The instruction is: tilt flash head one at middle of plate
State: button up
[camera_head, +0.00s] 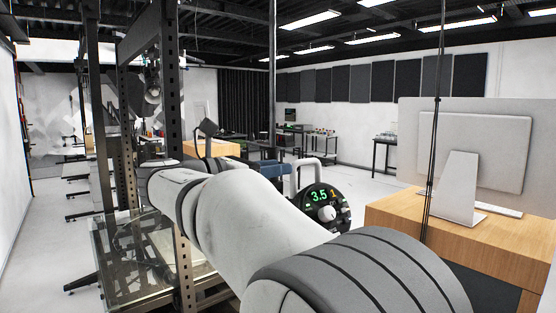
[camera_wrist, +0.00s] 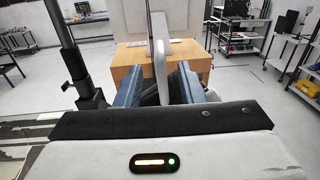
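The round dark control panel (camera_head: 322,207) of a flash head shows in the head view, with a lit green display, a dial and a pale handle (camera_head: 296,178). Most of its body is hidden behind my arm. My gripper (camera_head: 272,168) shows partly, with bluish fingers just left of the handle. In the wrist view, my gripper (camera_wrist: 160,86) has its two blue fingers apart. A pale bar (camera_wrist: 160,65), seemingly the handle, stands upright between them. Gaps show beside it, and I cannot tell whether either finger touches it.
A wooden desk (camera_head: 390,212) with a monitor (camera_head: 474,150) stands at right. A dark perforated post (camera_head: 180,235) and glass-topped table (camera_head: 130,270) stand at left. A thin dark pole (camera_head: 436,120) crosses the right side. Floor farther back is open.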

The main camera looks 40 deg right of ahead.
aim_at(303, 162)
jog(key=d+p, duration=0.1)
jog(key=d, duration=0.7)
jog(key=shift+s+r+p, duration=0.1)
jog(key=shift+p, duration=0.25)
jog(key=shift+a, duration=0.1)
jog(key=shift+c, duration=0.4)
grip_shut()
